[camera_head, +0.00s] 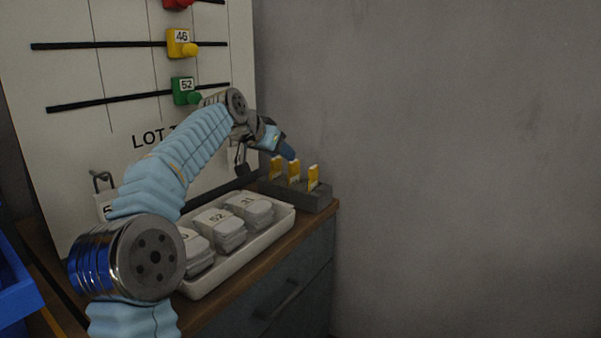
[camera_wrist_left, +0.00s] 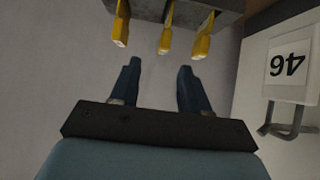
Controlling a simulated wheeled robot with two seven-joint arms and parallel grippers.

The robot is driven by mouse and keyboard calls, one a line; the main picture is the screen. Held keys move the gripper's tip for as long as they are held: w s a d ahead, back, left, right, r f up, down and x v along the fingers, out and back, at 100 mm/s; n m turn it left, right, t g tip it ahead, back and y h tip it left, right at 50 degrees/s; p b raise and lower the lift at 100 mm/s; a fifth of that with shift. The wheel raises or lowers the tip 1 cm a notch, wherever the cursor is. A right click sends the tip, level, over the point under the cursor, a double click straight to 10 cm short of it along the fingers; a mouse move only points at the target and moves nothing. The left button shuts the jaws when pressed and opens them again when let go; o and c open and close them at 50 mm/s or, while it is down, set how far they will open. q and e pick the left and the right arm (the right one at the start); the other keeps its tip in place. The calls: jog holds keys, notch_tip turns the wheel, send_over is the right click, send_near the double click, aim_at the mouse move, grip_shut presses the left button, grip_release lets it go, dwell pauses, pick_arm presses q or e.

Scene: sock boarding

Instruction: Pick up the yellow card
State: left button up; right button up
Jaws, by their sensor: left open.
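Three yellow cards stand upright in a dark grey holder (camera_head: 312,201) at the right end of the cabinet top. In the head view they are a left card (camera_head: 276,168), a middle card (camera_head: 294,171) and a right card (camera_head: 313,178). My left gripper (camera_head: 281,150) is open and empty, just above and beside the left card. In the left wrist view my gripper (camera_wrist_left: 160,75) has its dark blue fingers apart. The cards (camera_wrist_left: 165,38) hang in from the holder (camera_wrist_left: 149,8) beyond the fingertips, none between them. My right gripper is out of view.
A white tray (camera_head: 238,272) with several numbered grey bundles lies in front of the holder. A white board (camera_head: 75,80) with coloured numbered tags stands behind. A blue bin (camera_head: 14,285) is at left.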

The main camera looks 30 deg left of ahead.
aim_at(298, 169)
pick_arm(q)
jog(key=shift+a+f+p+x, duration=0.15)
jog(key=shift+p+x, duration=0.25)
jog(key=shift+x, duration=2.5)
jog(key=shift+a+f+p+x, duration=0.15)
jog(key=shift+p+x, duration=0.25)
jog(key=shift+x, duration=2.45)
jog(key=shift+s, duration=0.15)
grip_shut()
